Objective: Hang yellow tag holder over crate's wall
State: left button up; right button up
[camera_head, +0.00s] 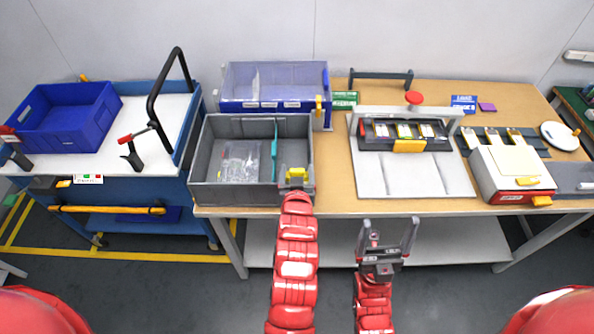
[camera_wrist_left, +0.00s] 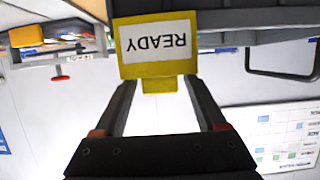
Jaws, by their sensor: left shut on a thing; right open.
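The yellow tag holder (camera_head: 297,173) is at the front right corner of the grey crate (camera_head: 225,194), by the top of its front wall. In the left wrist view the tag holder (camera_wrist_left: 126,65) shows a white card reading READY, upside down in the picture. My left gripper (camera_head: 297,190) is shut on the holder's narrow yellow tab. I cannot tell whether the holder straddles the wall or is only close to it. My right gripper (camera_head: 390,222) is open and empty in front of the table's edge.
The crate holds clear plastic bags (camera_head: 241,160) and a teal divider (camera_head: 275,150). A blue clear-fronted bin (camera_head: 274,82) stands behind it. A grey fixture (camera_head: 415,178) stands to the right on the wooden table (camera_head: 335,170). A blue cart (camera_head: 130,185) is to the left.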

pick_arm(q)
jog(key=shift+f+b, duration=1.35)
jog(key=shift+f, duration=0.35)
jog(key=o, duration=1.3)
jog(key=shift+r, duration=0.1)
jog(key=shift+c, duration=0.2)
jog(key=shift+s+d+r, duration=0.1)
jog(key=shift+s+r, duration=0.05)
jog(key=shift+s, duration=0.35)
jog(key=p+v, duration=0.6)
jog(key=v, duration=1)
jog(key=shift+s, duration=0.2)
